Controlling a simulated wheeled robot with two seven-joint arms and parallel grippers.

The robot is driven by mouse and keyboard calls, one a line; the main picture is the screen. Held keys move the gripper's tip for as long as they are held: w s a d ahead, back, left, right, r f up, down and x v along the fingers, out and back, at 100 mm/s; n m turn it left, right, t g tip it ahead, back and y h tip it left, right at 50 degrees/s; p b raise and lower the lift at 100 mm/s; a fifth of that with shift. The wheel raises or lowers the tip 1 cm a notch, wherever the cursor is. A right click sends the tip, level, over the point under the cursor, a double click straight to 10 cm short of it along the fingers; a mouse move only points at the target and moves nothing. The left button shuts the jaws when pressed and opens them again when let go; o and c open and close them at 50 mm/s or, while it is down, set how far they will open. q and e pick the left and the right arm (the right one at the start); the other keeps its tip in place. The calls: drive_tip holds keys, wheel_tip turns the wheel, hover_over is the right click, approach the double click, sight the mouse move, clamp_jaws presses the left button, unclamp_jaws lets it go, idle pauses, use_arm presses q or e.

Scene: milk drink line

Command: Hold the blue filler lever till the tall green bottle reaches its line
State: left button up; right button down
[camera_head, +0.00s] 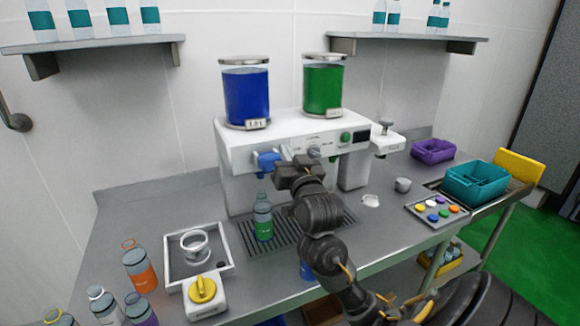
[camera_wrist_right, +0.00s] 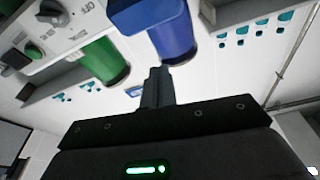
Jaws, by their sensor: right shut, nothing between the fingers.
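The blue filler lever (camera_head: 268,160) is on the front of the white filling machine (camera_head: 237,150), at its left. The tall green bottle (camera_head: 263,218) stands upright on the drip grate below it. Its lower part is green; I cannot make out its line or liquid level. My right gripper (camera_head: 282,168) is shut and empty, close beside the lever's right side; I cannot tell whether it touches. In the right wrist view my shut fingers (camera_wrist_right: 156,85) point toward a blue block, which looks like the lever (camera_wrist_right: 130,15). My left gripper is not in view.
A blue tank (camera_head: 246,95) and a green tank (camera_head: 323,90) top the machine. A tray (camera_head: 226,268) with a ring and a yellow-knobbed box (camera_head: 203,290) stand at left, near several bottles. A teal crate (camera_head: 475,182) and purple bin (camera_head: 432,151) are at right.

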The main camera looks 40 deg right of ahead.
sight(270, 160)
drive_tip(key=x, duration=0.3)
drive_tip(key=b+x, duration=0.1)
drive_tip(key=x, duration=0.1)
drive_tip(key=shift+w+d+f, duration=0.15)
drive_tip(key=shift+w+d, duration=0.05)
drive_tip(key=shift+w, duration=0.15)
drive_tip(key=shift+s+a+f+b, duration=0.1)
drive_tip(key=shift+f+b, duration=0.4)
drive_tip(key=shift+s+a+f+b, duration=0.1)
drive_tip(key=shift+a+f+b, duration=0.05)
drive_tip(key=shift+f+b, duration=0.35)
drive_tip(key=shift+s+a+f+b, duration=0.1)
drive_tip(key=shift+a+f+b, duration=0.05)
drive_tip(key=shift+f+b, duration=0.25)
drive_tip(key=shift+a+f+b, duration=0.15)
drive_tip(key=shift+f+b, duration=0.25)
drive_tip(key=shift+f, duration=0.05)
